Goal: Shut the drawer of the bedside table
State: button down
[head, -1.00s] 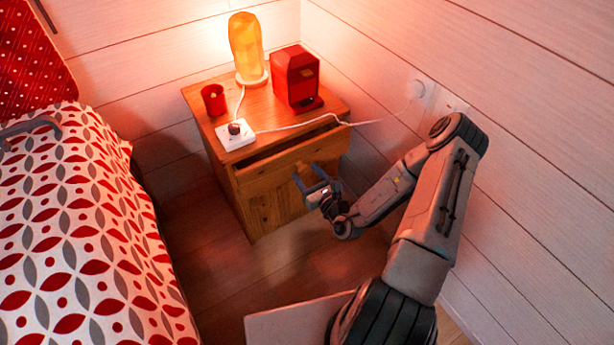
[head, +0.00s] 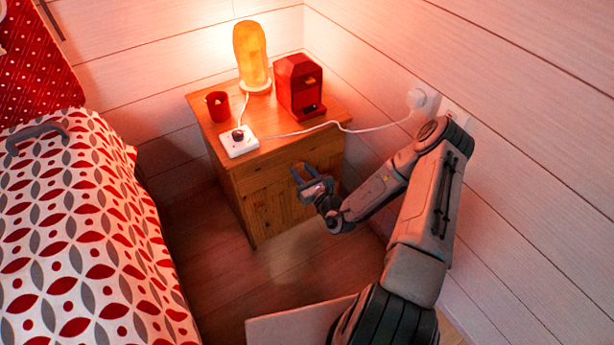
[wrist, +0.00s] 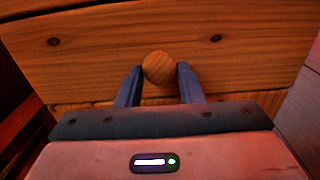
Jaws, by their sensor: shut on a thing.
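The wooden bedside table (head: 262,112) stands in the corner in the head view. Its drawer (head: 262,178) looks flush with the table body there, with no open gap showing under the top. In the wrist view the drawer front (wrist: 95,65) fills most of the picture, with a thin dark line along its upper edge. My gripper (head: 304,173) is at the drawer front. In the wrist view its two blue fingers (wrist: 159,69) are shut on the round wooden knob (wrist: 158,67), one on each side. The gripper hides the knob in the head view.
A lit lamp (head: 251,55), a red machine (head: 299,85), a red cup (head: 217,105) and a white socket block (head: 240,142) with a cord stand on the table. The bed (head: 85,230) is on the left. A plank wall (head: 540,160) is close to my arm on the right.

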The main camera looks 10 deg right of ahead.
jog(key=shift+w+r, duration=0.1)
jog(key=shift+w, duration=0.1)
jog(key=c, duration=1.2)
grip_release()
jog(key=shift+o, duration=1)
jog(key=shift+a, duration=0.15)
jog(key=p+v, duration=0.2)
jog(key=v, duration=1.1)
jog(key=shift+s, duration=0.35)
